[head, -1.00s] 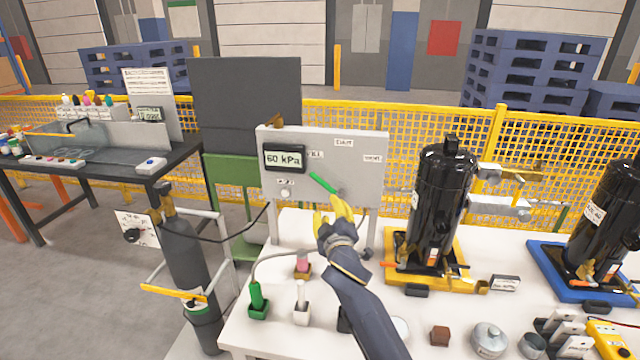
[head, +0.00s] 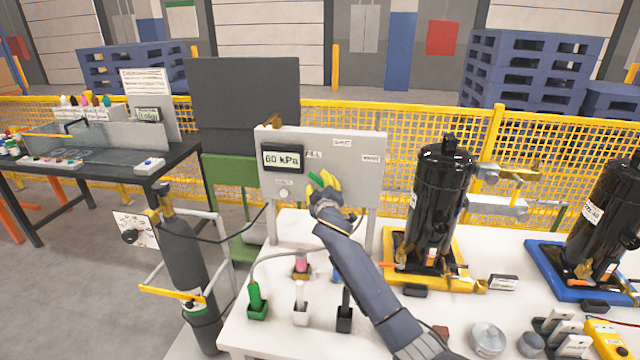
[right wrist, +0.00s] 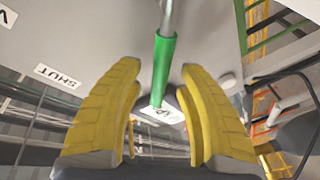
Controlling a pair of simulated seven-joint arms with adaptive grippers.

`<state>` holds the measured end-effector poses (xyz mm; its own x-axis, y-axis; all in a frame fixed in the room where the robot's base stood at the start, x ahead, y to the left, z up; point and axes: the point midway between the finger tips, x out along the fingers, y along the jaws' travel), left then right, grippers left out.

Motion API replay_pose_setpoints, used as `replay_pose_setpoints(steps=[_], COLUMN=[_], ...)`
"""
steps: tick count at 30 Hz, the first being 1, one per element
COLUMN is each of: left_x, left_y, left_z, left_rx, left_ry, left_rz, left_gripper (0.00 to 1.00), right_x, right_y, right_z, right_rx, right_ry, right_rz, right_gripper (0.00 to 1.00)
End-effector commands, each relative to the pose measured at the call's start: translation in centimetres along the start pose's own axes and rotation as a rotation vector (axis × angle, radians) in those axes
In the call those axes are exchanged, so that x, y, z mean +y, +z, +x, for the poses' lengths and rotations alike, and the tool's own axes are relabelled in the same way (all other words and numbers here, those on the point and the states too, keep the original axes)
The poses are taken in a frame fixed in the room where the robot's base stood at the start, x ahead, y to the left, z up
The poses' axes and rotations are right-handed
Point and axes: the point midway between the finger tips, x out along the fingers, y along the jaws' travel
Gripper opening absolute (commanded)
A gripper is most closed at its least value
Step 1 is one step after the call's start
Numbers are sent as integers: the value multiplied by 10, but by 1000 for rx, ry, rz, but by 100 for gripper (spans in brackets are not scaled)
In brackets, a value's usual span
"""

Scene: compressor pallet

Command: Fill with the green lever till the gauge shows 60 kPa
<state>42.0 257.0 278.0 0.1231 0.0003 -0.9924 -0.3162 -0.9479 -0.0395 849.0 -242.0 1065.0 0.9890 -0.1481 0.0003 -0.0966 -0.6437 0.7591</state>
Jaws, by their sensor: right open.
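The grey panel (head: 350,180) stands at the back of the white table. Its gauge (head: 283,158) reads 60 kPa. The green lever (head: 316,180) sits on the panel right of the gauge, partly hidden by my right gripper (head: 326,188). In the right wrist view the green lever handle (right wrist: 164,70) lies between the two yellow fingers of my right gripper (right wrist: 160,110), with gaps on both sides. The gripper is open around the lever's line and does not grip it. My left gripper is not in view.
A black compressor (head: 436,215) on a yellow base stands right of the panel, close to my right arm. Green (head: 257,300) and white (head: 301,305) upright fittings stand at the table's front left. A grey cylinder (head: 187,265) stands left of the table.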

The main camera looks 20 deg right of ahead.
Motion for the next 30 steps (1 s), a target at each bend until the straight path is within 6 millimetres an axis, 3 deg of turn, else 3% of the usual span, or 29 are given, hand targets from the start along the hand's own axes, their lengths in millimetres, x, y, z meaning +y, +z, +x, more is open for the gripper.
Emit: replay_pose_setpoints(steps=[16,26,30], left_x=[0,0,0], left_y=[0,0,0], left_z=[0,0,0], left_rx=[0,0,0], left_ry=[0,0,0], left_rz=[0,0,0], left_gripper=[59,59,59], right_x=[0,0,0], right_y=[0,0,0], right_z=[8,8,8], right_rx=[-1,-1,-1], right_ry=[0,0,0], right_rz=[-1,-1,-1], right_gripper=[39,1,0])
